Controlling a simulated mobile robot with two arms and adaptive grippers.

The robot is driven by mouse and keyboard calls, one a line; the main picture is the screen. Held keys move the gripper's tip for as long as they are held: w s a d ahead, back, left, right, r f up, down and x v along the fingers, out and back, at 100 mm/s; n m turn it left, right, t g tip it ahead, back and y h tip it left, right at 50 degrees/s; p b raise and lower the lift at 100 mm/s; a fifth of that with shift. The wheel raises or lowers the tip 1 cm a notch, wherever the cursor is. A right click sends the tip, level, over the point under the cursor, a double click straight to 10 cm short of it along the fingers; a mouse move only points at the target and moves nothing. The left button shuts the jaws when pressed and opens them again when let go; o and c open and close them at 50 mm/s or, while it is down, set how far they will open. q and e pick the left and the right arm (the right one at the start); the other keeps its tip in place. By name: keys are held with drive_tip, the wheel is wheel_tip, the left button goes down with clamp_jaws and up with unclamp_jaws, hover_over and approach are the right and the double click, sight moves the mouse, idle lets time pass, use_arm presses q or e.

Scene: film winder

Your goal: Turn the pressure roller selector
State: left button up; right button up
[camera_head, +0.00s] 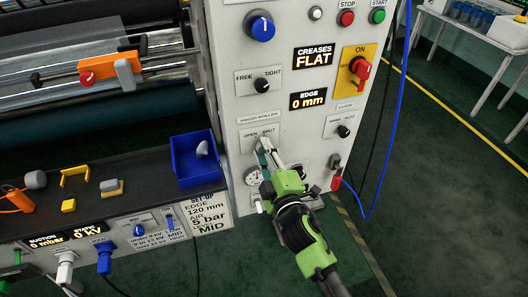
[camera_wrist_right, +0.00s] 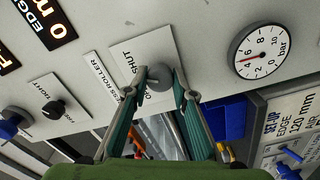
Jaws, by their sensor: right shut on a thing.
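The pressure roller selector (camera_wrist_right: 159,76) is a grey knob on a white plate marked OPEN and SHUT, under a PRESS ROLLER label. In the head view its plate (camera_head: 260,133) shows, but my gripper mostly hides the knob. My right gripper (camera_head: 264,153) reaches up to the plate from below. In the wrist view its two teal-padded fingers (camera_wrist_right: 161,92) stand on either side of the knob, shut on it. The knob's exact pointing direction is hard to tell. My left gripper is not in view.
The FREE/TIGHT knob (camera_head: 261,85) and blue knob (camera_head: 259,26) sit above on the same panel. A pressure gauge (camera_wrist_right: 261,51) is close to the gripper. A blue bin (camera_head: 194,160) stands left on the black bench. Blue and black cables hang at the panel's right.

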drive_tip(key=shift+m, duration=0.4)
drive_tip(key=o, duration=1.1)
drive_tip(key=v, duration=1.2)
